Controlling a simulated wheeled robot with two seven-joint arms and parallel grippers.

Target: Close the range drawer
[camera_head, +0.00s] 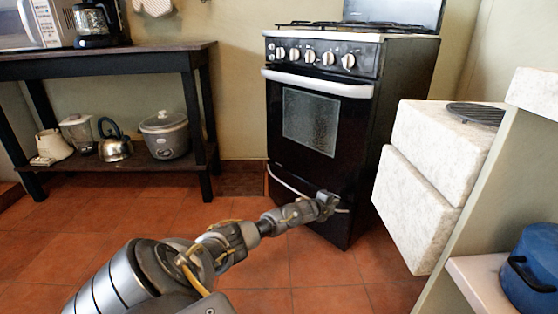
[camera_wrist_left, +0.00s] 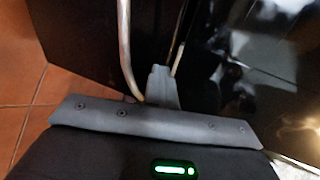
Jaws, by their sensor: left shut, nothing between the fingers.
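The black range (camera_head: 350,110) stands at the back, right of the middle, with its drawer (camera_head: 300,208) at the bottom below the oven door. The drawer's curved silver handle (camera_head: 290,186) runs across its front, and its right part is partly covered by my gripper. How far the drawer stands out is hard to tell. My left gripper (camera_head: 330,203) is at the right part of the drawer front, close to the handle; contact is unclear. In the left wrist view, the shut, empty left gripper (camera_wrist_left: 162,84) is beside a silver bar (camera_wrist_left: 125,45), apparently the handle. My right gripper is out of view.
A dark wooden table (camera_head: 110,62) with a coffee maker (camera_head: 97,24) stands at the left, with a kettle (camera_head: 115,148) and rice cooker (camera_head: 165,135) below. White stone-like drawer fronts (camera_head: 415,205) jut out at the right. The tiled floor (camera_head: 250,265) before the range is clear.

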